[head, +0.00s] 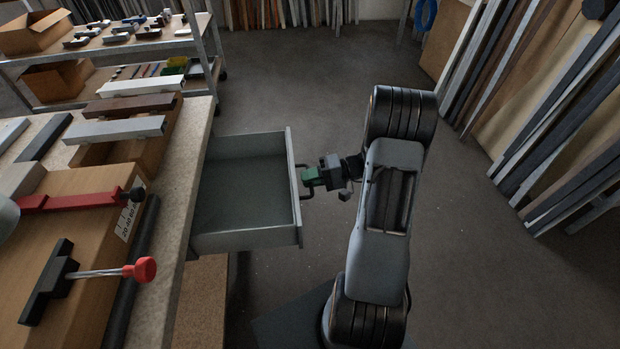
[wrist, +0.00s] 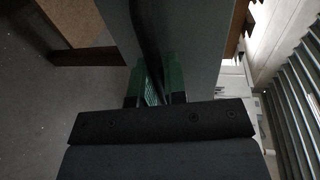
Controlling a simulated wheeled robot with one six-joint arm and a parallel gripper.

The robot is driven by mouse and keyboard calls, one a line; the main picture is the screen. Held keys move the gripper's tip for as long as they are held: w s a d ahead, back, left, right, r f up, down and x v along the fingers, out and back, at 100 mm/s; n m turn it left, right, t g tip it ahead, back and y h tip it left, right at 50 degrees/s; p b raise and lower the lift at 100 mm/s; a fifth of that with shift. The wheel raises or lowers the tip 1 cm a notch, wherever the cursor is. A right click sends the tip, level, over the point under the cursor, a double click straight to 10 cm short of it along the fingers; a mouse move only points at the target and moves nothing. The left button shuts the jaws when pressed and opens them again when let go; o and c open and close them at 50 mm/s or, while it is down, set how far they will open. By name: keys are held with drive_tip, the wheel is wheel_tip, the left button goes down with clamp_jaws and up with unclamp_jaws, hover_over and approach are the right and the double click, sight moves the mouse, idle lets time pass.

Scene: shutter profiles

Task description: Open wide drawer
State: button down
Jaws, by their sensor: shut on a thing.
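The wide drawer (head: 245,239) is grey and stands pulled out from the workbench in the head view. Its inside looks empty. Its front panel faces right and carries a dark bar handle (head: 299,178). My gripper (head: 306,177) is at the middle of the front panel, with green fingers shut on the handle. In the wrist view, the green fingers of my gripper (wrist: 162,88) stand on both sides of the dark handle bar (wrist: 147,45), close to the grey drawer front (wrist: 195,45). The fingertips' exact contact is partly hidden.
The workbench top (head: 192,185) holds several profiles, a red clamp (head: 85,201) and a red-knobbed tool (head: 140,270). A shelf with cardboard boxes (head: 35,30) stands at the back left. Long profiles (head: 570,110) lean at the right. The floor behind the drawer is clear.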

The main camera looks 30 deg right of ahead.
drive_tip(key=shift+s+f, duration=0.1)
drive_tip(key=shift+s, duration=0.05)
drive_tip(key=c, duration=1.2)
unclamp_jaws()
drive_tip(key=v, duration=1.4)
